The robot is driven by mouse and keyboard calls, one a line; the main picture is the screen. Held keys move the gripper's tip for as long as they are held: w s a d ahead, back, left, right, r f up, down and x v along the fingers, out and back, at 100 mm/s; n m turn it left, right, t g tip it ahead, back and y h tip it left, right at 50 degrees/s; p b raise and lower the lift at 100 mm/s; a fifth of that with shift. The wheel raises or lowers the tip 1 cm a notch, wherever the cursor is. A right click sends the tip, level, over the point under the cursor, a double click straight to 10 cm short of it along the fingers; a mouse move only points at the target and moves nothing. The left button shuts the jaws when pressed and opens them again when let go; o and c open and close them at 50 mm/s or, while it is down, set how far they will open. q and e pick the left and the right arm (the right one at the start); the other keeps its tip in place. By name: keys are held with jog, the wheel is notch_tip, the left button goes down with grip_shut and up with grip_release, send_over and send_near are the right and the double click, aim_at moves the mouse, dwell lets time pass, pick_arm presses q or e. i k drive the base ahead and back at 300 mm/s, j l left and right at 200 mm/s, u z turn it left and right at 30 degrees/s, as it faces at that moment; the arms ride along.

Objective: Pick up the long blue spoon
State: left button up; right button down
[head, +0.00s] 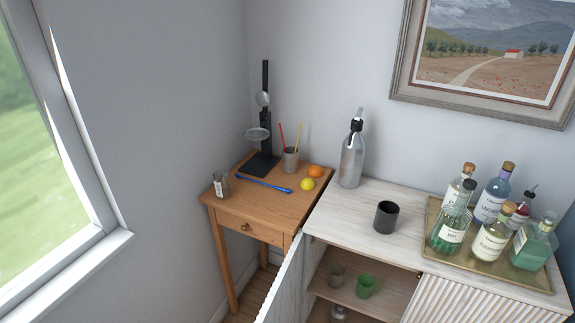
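A long blue spoon (262,184) lies flat on top of the small wooden table (238,211) in the corner. It runs from the left, in front of the black stand, to the right near the yellow fruit. Nothing covers it. Neither of my grippers shows in the head view.
A black stand (265,130), a cup with coloured sticks (291,160), an orange (316,171), a yellow fruit (307,184) and a labelled jar (221,186) surround the spoon. An open cabinet door (285,287) stands before the white cabinet (340,207). A steel bottle (352,160) stands right.

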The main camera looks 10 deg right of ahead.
aim_at(289, 192)
jog(key=i+l+u, duration=0.1)
jog(key=l+u, duration=0.8)
jog(key=l, duration=0.15)
jog(key=l+u, duration=0.4)
jog(key=l, duration=0.15)
